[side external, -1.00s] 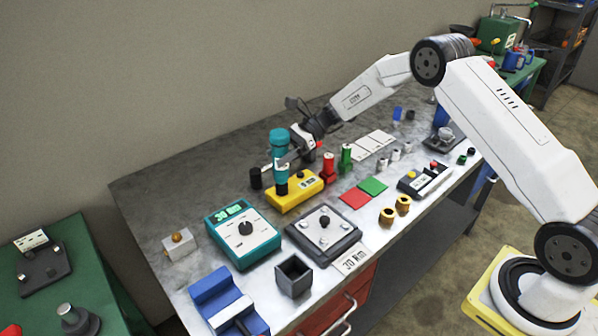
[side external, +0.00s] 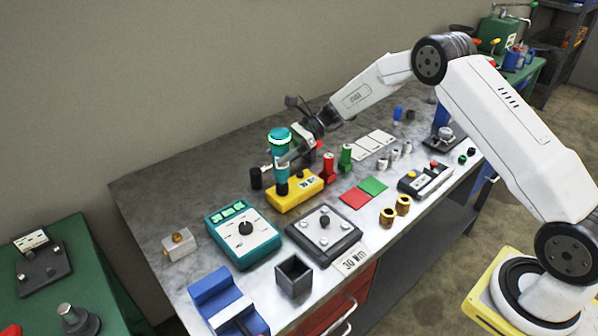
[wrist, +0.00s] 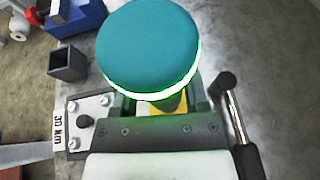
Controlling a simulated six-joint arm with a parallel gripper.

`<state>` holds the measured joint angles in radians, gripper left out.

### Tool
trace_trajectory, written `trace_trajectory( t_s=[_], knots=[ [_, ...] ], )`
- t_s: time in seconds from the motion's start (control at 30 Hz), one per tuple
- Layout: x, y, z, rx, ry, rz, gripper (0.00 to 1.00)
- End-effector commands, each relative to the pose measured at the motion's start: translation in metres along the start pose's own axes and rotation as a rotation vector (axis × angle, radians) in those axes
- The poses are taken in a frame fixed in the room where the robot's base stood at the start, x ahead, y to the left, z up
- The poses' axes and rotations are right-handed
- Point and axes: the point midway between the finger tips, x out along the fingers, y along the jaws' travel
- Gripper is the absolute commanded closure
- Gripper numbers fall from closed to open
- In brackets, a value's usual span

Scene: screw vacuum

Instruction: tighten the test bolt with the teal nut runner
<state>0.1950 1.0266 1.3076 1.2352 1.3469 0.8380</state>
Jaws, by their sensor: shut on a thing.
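The teal nut runner (side external: 280,150) stands upright in my gripper (side external: 286,162), which is shut around its body. A ring near its top glows green. Its dark lower end is at the yellow block (side external: 294,193); I cannot tell if it touches or sits in it. In the wrist view the runner's round teal top (wrist: 148,48) fills the upper middle and hides most of the yellow block. The test bolt (side external: 323,221) appears to be the dark head in the middle of the grey plate (side external: 305,240), by the 30 Nm label, left of and apart from the runner in the wrist view.
A teal control box (side external: 243,238) with green displays stands beside the plate. A dark open box (side external: 294,278) and a blue holder (side external: 222,300) are nearer the front. Red (side external: 328,168) and green (side external: 346,158) cylinders stand close to the runner, a black cylinder (side external: 256,178) on its other side.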

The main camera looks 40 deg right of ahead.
Motion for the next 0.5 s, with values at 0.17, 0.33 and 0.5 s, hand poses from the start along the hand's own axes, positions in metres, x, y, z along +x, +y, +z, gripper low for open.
trace_trajectory(
  t_s=[0.17, 0.33, 0.5],
  knots=[
    [-0.004, -0.001, 0.010, -0.004, -0.003, -0.002, 1.00],
    [-0.007, -0.001, 0.017, -0.006, -0.004, -0.002, 1.00],
    [-0.009, -0.001, 0.023, -0.007, -0.004, -0.002, 1.00]
  ],
)
